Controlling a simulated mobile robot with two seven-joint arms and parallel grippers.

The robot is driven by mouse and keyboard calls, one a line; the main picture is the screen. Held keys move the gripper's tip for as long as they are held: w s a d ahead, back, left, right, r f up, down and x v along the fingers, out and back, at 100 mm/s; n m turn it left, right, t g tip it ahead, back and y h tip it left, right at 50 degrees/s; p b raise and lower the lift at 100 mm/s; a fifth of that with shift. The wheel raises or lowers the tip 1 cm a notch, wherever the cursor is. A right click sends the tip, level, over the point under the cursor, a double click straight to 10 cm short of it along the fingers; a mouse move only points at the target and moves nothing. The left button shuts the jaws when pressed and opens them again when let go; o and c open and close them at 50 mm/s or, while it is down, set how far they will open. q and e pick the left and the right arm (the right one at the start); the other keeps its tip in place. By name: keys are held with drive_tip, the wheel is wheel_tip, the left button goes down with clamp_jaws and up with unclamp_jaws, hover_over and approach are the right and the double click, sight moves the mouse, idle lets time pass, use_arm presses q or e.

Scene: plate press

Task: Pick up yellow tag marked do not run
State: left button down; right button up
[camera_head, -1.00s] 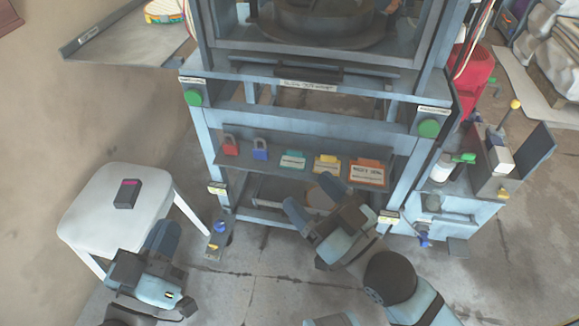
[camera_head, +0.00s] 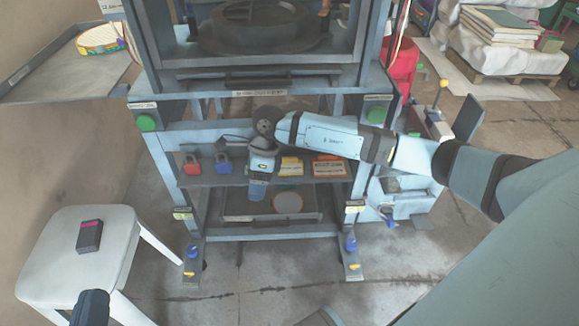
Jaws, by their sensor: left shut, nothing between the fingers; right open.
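The yellow tag (camera_head: 291,167) lies on the press's front shelf (camera_head: 206,178), left of an orange tag (camera_head: 329,168). Its writing is too small to read. My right arm reaches in from the right, and my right gripper (camera_head: 258,192) is open, just left of the yellow tag. The gripper hides where a teal tag lay earlier; nothing shows in its grip. Whether it touches the shelf or a tag I cannot tell. My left gripper (camera_head: 91,306) is shut and empty at the lower left edge, mostly cut off, by the white stool.
A red padlock (camera_head: 192,166) and a blue padlock (camera_head: 223,164) stand at the shelf's left. Green buttons (camera_head: 147,123) (camera_head: 376,116) sit on the frame at both sides. A white stool (camera_head: 62,270) holds a dark box (camera_head: 90,236). The floor before the press is clear.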

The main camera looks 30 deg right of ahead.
sight(291, 167)
drive_tip(key=w+d+r+h, duration=0.1)
drive_tip(key=d, duration=0.3)
drive_tip(key=w+d+h, duration=0.2)
drive_tip(key=d, duration=0.2)
drive_tip(key=w+d+r+h, duration=0.1)
drive_tip(key=w+d+h, duration=0.1)
drive_tip(key=d, duration=0.2)
drive_tip(key=shift+w+r+t, duration=0.2)
drive_tip(key=shift+r+t, duration=0.1)
drive_tip(key=shift+r, duration=0.05)
drive_tip(key=shift+d+f+h, duration=0.15)
drive_tip(key=shift+d+h, duration=0.15)
drive_tip(key=shift+d, duration=0.1)
drive_tip(key=f+b, duration=0.1)
drive_tip(key=f, duration=0.1)
drive_tip(key=f+b, duration=0.1)
drive_tip(key=f, duration=0.1)
drive_tip(key=f+b, duration=0.1)
drive_tip(key=f, duration=0.2)
drive_tip(key=shift+s+d, duration=0.35)
use_arm(q)
wheel_tip(291, 167, down, 5)
drive_tip(key=shift+w+d+m+g, duration=0.1)
drive_tip(key=shift+m+g, duration=0.2)
drive_tip(key=shift+g, duration=0.8)
use_arm(e)
drive_tip(key=shift+r, duration=0.1)
drive_tip(key=c, duration=0.7)
